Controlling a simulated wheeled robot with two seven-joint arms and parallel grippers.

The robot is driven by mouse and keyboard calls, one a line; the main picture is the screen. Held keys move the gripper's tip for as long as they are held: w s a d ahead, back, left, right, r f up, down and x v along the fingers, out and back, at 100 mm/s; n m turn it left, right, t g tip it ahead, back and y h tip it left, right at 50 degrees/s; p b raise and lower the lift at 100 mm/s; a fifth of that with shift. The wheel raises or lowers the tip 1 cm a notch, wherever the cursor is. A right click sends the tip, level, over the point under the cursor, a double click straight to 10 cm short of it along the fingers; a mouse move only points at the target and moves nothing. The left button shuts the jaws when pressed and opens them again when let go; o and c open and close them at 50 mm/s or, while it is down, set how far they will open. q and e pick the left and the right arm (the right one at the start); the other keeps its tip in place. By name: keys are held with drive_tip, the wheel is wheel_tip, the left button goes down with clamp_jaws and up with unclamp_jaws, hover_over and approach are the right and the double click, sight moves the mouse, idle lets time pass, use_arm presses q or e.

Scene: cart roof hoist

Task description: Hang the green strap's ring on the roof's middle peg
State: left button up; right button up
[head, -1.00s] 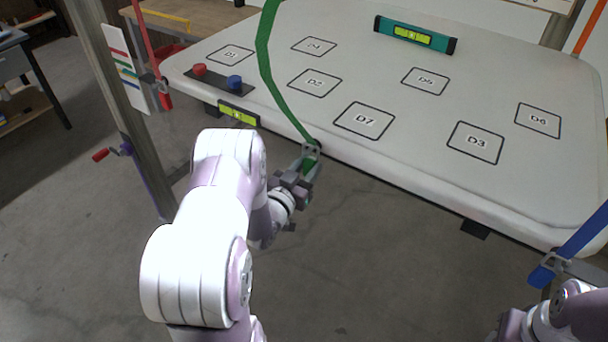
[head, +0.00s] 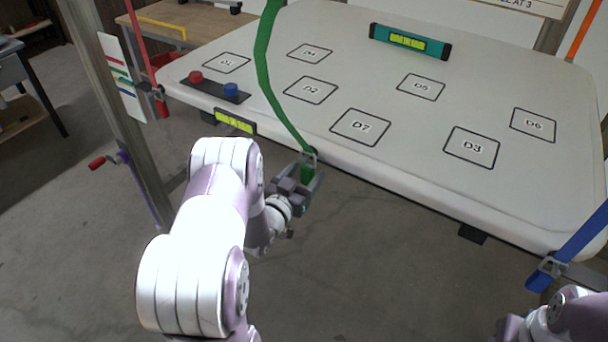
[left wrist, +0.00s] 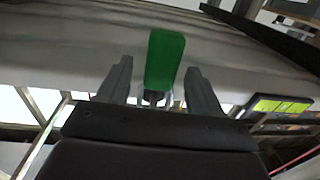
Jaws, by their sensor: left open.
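The green strap (head: 263,75) runs down across the white roof panel (head: 400,185) to its near edge. Its metal ring (head: 309,156) is at that edge, with a short green tab below. The middle peg is not distinguishable there, so I cannot tell whether the ring is around it. My left gripper (head: 305,178) is open just below the edge, its fingers on either side of the tab. In the left wrist view the green tab (left wrist: 164,60) stands between the spread fingers, with gaps on both sides.
A red strap (head: 148,60) hangs at the left beside a post with a red-handled crank (head: 98,163). A teal level (head: 410,41), red and blue knobs and a small yellow-green level (head: 236,122) are on the roof. Open floor lies below the near edge.

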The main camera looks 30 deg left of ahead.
use_arm(q)
drive_tip(key=s, duration=1.3)
drive_tip(key=s+a+f+n+g+y, duration=0.25)
drive_tip(key=s+f+g, duration=0.25)
drive_tip(key=f+g, duration=0.5)
drive_tip(key=s+d+r+g+h+p, duration=0.2)
drive_tip(key=s+d+r+g+p, duration=0.3)
drive_tip(key=d+r+g, duration=0.5)
drive_tip(key=w+d+r+m+t, duration=0.1)
drive_tip(key=d+r+m+t, duration=0.1)
drive_tip(key=d+r, duration=0.3)
drive_tip(key=shift+w+d+r+m+t+p, duration=0.15)
drive_tip(key=shift+w+r+m+t+p, duration=0.15)
drive_tip(key=shift+r+t, duration=0.55)
drive_tip(key=shift+r+h, duration=0.1)
drive_tip(key=shift+h, duration=0.15)
